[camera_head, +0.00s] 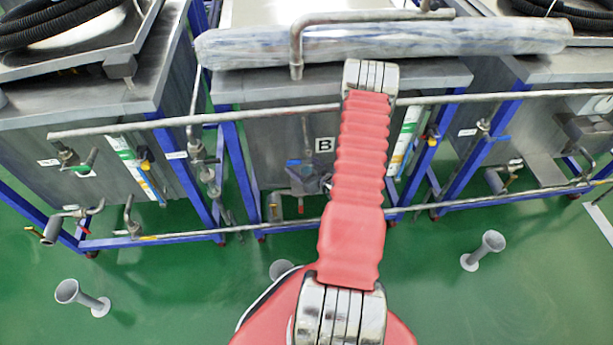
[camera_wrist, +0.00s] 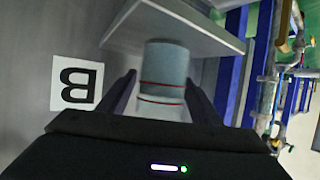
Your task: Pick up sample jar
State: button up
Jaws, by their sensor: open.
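The sample jar (camera_wrist: 166,62) shows in the wrist view as a blue-grey cylinder with thin red lines and a paler part toward me. It stands against a light grey plate (camera_wrist: 205,35). My gripper (camera_wrist: 162,82) is open, with one dark finger on each side of the jar. A gap seems to show at the left finger; whether the right finger touches the jar I cannot tell.
A white label with a B (camera_wrist: 77,83) is on the grey tank wall left of the jar; it also shows in the head view (camera_head: 324,145). Blue frame posts and pipes (camera_wrist: 285,70) stand close on the right. Grey rails (camera_head: 250,114) cross in front of the tanks.

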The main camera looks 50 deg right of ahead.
jog(key=c, duration=1.2)
jog(key=shift+r, duration=0.2)
jog(key=shift+r, duration=1.7)
jog(key=s+a, duration=0.3)
jog(key=s, duration=1.4)
jog(key=shift+s, duration=0.4)
jog(key=shift+a+f, duration=0.1)
